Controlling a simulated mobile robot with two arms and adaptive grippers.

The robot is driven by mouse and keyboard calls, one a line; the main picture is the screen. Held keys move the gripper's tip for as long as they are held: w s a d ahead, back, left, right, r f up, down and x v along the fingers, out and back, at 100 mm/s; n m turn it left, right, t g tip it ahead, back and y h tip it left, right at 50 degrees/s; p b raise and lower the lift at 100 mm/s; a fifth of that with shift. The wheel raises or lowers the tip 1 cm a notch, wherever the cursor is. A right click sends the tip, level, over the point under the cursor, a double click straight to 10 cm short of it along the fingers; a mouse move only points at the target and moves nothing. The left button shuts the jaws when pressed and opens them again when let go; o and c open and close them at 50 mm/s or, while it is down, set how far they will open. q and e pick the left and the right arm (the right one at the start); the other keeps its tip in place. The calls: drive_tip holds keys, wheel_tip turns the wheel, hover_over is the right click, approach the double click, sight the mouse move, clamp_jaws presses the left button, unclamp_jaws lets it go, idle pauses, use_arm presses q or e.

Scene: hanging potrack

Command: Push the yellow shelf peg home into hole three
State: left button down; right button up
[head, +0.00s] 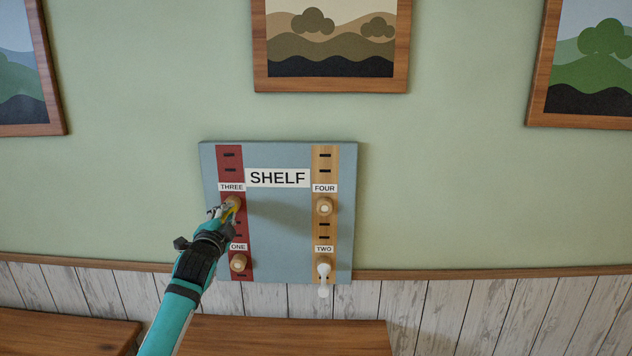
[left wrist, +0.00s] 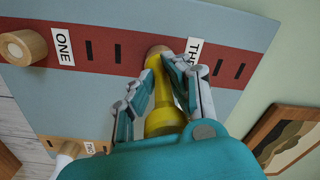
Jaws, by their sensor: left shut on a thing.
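The blue-grey board (head: 280,235) labelled SHELF is on the wall, with a red strip on its left and a tan strip on its right. My left gripper (head: 226,211) is at the wooden collar under the label THREE, on the red strip. It is shut on the yellow shelf peg (left wrist: 163,118), which shows between the fingers in the left wrist view. The peg's far end meets the round wooden collar (left wrist: 158,51) of hole three. The fingers hide part of the peg, and I cannot tell how deep it sits. My right gripper is not in view.
Collar one (head: 238,262) is below on the red strip. Collar four (head: 325,206) is on the tan strip, and a white peg (head: 323,271) sticks out at TWO. Framed pictures hang above and to both sides. Wooden furniture tops (head: 280,335) are below.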

use_arm(q)
drive_tip(key=shift+r, duration=0.25)
drive_tip(key=c, duration=1.8)
unclamp_jaws()
drive_tip(key=o, duration=0.5)
drive_tip(key=shift+w+f, duration=0.2)
drive_tip(key=shift+w, duration=0.05)
drive_tip(key=shift+o, duration=0.2)
